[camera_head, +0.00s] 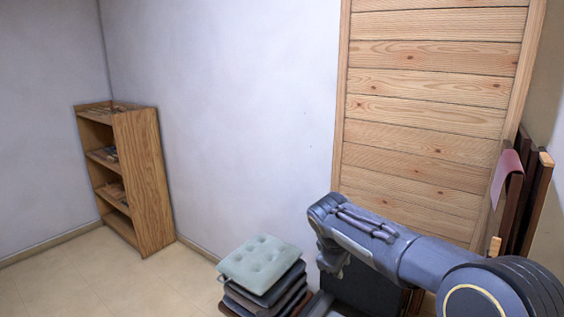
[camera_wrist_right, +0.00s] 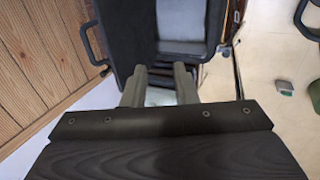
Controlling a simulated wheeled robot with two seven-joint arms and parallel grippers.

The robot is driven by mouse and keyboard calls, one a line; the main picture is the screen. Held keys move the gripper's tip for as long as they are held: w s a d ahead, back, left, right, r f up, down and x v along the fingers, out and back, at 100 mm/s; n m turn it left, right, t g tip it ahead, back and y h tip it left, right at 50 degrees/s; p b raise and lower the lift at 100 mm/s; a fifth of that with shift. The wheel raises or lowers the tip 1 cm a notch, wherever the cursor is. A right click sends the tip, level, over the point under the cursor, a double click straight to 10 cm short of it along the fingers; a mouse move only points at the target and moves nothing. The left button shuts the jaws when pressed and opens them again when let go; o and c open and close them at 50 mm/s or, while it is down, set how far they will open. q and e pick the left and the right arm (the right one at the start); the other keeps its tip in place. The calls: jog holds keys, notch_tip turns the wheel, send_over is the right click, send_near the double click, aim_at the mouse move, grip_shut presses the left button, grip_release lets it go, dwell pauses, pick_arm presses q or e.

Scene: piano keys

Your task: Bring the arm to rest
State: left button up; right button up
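My right arm (camera_head: 415,255) enters the head view from the lower right and reaches left, bent, with its wrist end in front of the wooden panel. My right gripper (camera_head: 332,262) hangs below that wrist end, pointing down, and is small and partly hidden there. In the right wrist view its two fingers (camera_wrist_right: 160,75) stand apart with a gap between them, and nothing shows held in it. My left arm and left gripper are not in either view. No piano keys can be made out.
A stack of cushions (camera_head: 262,265) stands left of the gripper. A slatted wooden panel (camera_head: 430,110) is behind the arm, with folded dark wooden items (camera_head: 525,200) at right. Floor (camera_head: 75,280) at left is clear.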

jog(key=s+d+r+m+y, duration=0.1)
jog(key=s+d+m+y, duration=0.15)
jog(key=s+d, duration=0.4)
jog(key=s+d+r+m+y, duration=0.1)
jog(key=s+d+m+y, duration=0.15)
jog(key=s, duration=0.75)
jog(key=s+a+f+m+y, duration=0.1)
jog(key=s+f+m, duration=0.1)
jog(key=s, duration=0.7)
jog(key=s+a+f+m+t, duration=0.1)
jog(key=s+f+m, duration=0.2)
jog(key=s, duration=0.6)
jog(key=m, duration=0.2)
jog(key=shift+s+a+m+y, duration=0.2)
jog(key=shift+s+m+y, duration=0.1)
jog(key=shift+s+y, duration=0.1)
